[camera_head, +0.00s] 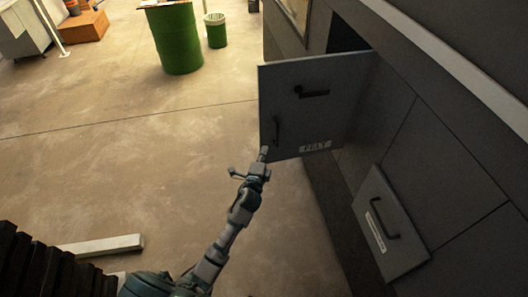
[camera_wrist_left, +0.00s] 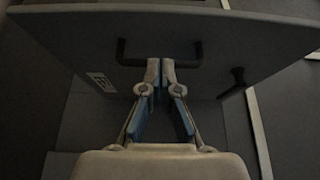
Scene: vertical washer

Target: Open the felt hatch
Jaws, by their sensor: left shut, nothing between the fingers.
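The felt hatch (camera_head: 345,85) is a grey panel with a small white label, swung out from the dark machine wall with a dark gap behind its upper edge. It has a black handle (camera_head: 277,130) near its left edge and a black latch (camera_head: 312,93). My left gripper (camera_head: 265,153) is at the hatch's lower left corner, just below the handle. In the left wrist view the fingertips (camera_wrist_left: 160,66) are together and empty, in front of the black handle (camera_wrist_left: 122,52), hiding its middle. I cannot tell whether they touch it. My right gripper is not in view.
A second grey panel with a handle (camera_head: 392,222) sticks out lower on the machine wall (camera_head: 430,160). A green barrel (camera_head: 175,40) and a green bin (camera_head: 216,30) stand far back. A pale beam (camera_head: 100,245) lies at lower left. The floor left of the hatch is clear.

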